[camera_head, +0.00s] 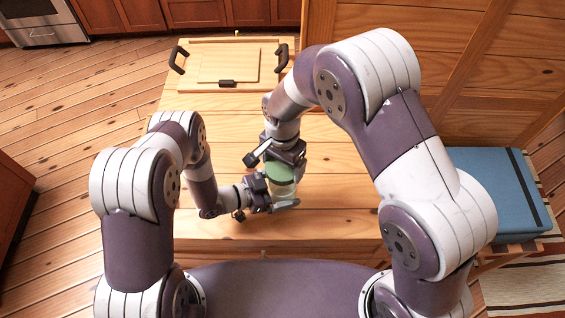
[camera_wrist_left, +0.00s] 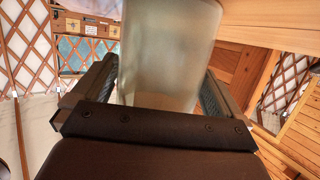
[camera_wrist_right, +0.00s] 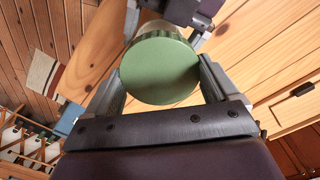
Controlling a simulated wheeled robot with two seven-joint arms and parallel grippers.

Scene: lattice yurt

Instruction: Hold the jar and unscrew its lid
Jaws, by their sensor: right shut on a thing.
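The jar (camera_head: 284,190) has a pale, see-through body and stands upright over the table. It fills the middle of the left wrist view (camera_wrist_left: 165,55). Its round green lid (camera_head: 280,172) is on top and shows face-on in the right wrist view (camera_wrist_right: 160,68). My left gripper (camera_head: 284,204) reaches in from the left, its fingers on either side of the jar body and apparently closed on it. My right gripper (camera_head: 281,164) comes from above and is shut on the lid, one finger on each side. Whether the jar's base touches the table is hidden.
The wooden table (camera_head: 335,210) is clear around the jar. A wooden tray (camera_head: 188,84) with black handles lies at its far end. A blue box (camera_head: 490,185) sits on the right, beside a wooden panel. Cabinets stand at the back.

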